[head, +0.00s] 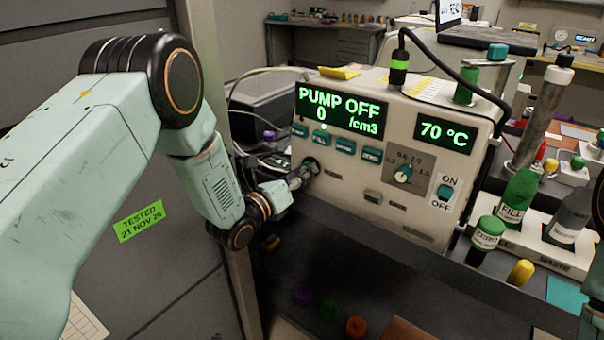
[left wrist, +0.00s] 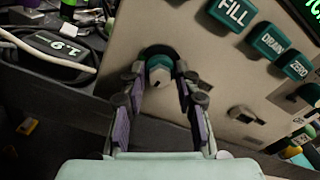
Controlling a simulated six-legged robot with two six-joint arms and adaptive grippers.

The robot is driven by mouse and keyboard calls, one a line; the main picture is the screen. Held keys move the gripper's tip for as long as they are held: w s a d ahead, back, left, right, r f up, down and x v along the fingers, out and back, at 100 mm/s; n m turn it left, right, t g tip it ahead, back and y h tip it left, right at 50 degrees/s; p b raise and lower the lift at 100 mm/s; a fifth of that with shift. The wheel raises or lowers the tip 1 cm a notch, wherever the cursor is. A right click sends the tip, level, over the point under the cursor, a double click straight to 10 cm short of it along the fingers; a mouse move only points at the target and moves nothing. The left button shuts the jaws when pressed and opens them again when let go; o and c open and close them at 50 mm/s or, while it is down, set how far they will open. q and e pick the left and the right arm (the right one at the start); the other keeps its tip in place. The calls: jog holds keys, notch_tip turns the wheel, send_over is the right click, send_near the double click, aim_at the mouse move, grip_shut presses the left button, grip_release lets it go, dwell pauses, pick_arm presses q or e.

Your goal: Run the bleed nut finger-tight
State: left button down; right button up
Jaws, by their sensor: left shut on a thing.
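The particle classifier (head: 340,220) is a beige box with a green display reading PUMP OFF, 0 /cm3, and a second display reading 70 °C. The bleed nut (left wrist: 159,72) is a teal and pale knob on a dark round base, low on the left of the front panel. My left gripper (head: 304,172) reaches the panel there and hides most of the nut in the head view. In the left wrist view the fingers of this gripper (left wrist: 160,88) stand on either side of the nut, shut on it. My right gripper is not in view.
Teal buttons (head: 322,134) sit just above the nut. A dial (head: 403,174) and an ON/OFF switch (head: 445,188) are to the right. Green bottles (head: 518,200) stand right of the box. A grey cabinet (head: 180,270) is at left.

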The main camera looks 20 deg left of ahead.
pick_arm(q)
jog(key=c, duration=1.4)
grip_release()
jog(key=shift+s+f, duration=0.15)
jog(key=shift+f, duration=0.2)
jog(key=shift+c, duration=0.2)
jog(key=o, duration=0.4)
jog(key=shift+a+r, duration=0.1)
jog(key=shift+r, duration=0.15)
jog(key=shift+o, duration=0.4)
jog(key=v, duration=1.1)
jog(key=shift+s, duration=0.4)
jog(key=shift+a+r, duration=0.1)
